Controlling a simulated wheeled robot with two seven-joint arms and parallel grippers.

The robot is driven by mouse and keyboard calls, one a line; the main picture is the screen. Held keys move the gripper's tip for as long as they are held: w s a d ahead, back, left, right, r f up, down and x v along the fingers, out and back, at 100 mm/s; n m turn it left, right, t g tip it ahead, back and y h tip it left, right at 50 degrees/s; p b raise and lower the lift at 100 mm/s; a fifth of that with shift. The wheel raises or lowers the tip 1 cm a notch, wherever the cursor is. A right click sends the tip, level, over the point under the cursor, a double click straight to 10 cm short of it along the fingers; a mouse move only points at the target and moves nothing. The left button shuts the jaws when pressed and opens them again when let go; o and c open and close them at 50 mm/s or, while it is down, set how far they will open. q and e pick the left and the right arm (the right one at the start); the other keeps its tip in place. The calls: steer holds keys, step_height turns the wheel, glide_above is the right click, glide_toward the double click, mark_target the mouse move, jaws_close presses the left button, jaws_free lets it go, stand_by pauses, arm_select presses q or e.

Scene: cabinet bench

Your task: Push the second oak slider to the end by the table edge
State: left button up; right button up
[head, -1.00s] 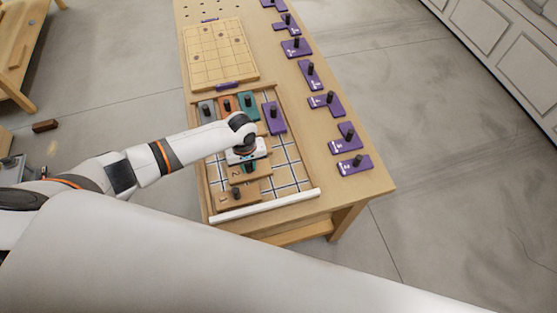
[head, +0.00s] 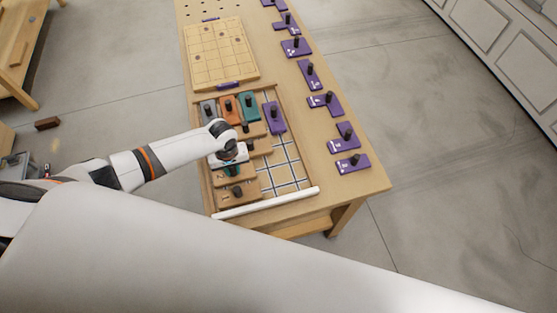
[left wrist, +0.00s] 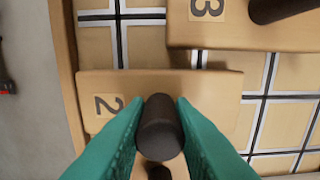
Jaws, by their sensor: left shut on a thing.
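The second oak slider (left wrist: 215,100), marked 2, lies in the grooved board on the bench. Its left end is against or very close to the board's left wall (left wrist: 64,70); I cannot tell if they touch. In the head view the slider (head: 250,174) shows partly behind my left gripper (head: 233,173). My left gripper (left wrist: 158,125), with teal fingers, is shut on the slider's dark upright knob (left wrist: 160,128). The oak slider marked 3 (left wrist: 235,30) sits farther back and to the right. Another oak slider (head: 225,198) lies in front. My right gripper is not in view.
Grey, orange and teal sliders (head: 248,108) stand at the board's back, with a purple one (head: 274,118) at right. A white bar (head: 268,203) lies along the front. Purple knobbed pieces (head: 353,164) line the bench's right side. Free grid cells (head: 283,165) lie right of the slider.

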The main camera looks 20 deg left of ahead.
arm_select(q)
steer(key=o, duration=0.8)
steer(key=shift+c, duration=0.2)
steer(key=shift+r, duration=0.1)
steer(key=shift+r, duration=3.7)
